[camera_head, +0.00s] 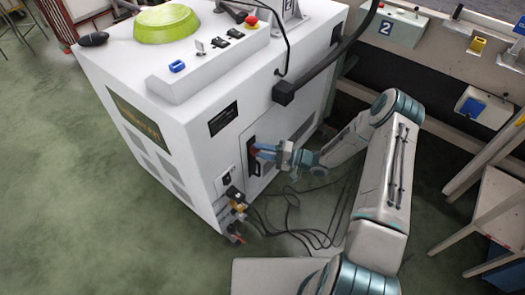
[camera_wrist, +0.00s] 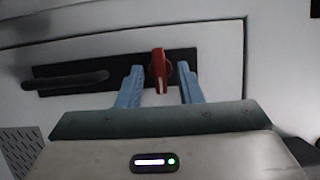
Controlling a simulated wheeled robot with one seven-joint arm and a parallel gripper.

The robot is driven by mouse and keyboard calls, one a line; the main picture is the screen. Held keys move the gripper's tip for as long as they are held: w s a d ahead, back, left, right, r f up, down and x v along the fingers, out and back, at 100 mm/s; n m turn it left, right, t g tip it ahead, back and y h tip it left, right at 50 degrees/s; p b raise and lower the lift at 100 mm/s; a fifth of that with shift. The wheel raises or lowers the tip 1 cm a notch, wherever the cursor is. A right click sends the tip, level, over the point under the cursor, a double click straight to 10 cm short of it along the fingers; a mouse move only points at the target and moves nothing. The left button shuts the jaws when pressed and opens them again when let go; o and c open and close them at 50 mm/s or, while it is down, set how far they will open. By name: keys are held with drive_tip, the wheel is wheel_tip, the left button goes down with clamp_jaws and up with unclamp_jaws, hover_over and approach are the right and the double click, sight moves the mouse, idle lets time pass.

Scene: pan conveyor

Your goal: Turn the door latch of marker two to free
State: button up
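The marker machine is a large white cabinet (camera_head: 180,125) at the left of the head view. Its side door (camera_wrist: 215,52) has a black plate with a dark handle (camera_wrist: 66,81) and a red latch knob (camera_wrist: 160,68). In the wrist view the knob's pale pointer end faces down toward the gripper. My gripper (camera_wrist: 160,88) is open, its two blue fingers on either side of the knob with a gap on each side. In the head view my gripper (camera_head: 262,152) is at the door plate and mostly hides the knob.
Loose black cables (camera_head: 290,215) lie on the floor below the door. Coloured connectors (camera_head: 237,205) stick out at the cabinet's lower corner.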

drive_tip(key=p+v, duration=0.1)
drive_tip(key=v, duration=1.2)
drive_tip(key=shift+s+d+p, duration=0.2)
drive_tip(key=shift+d+p, duration=0.15)
drive_tip(key=shift+p, duration=0.05)
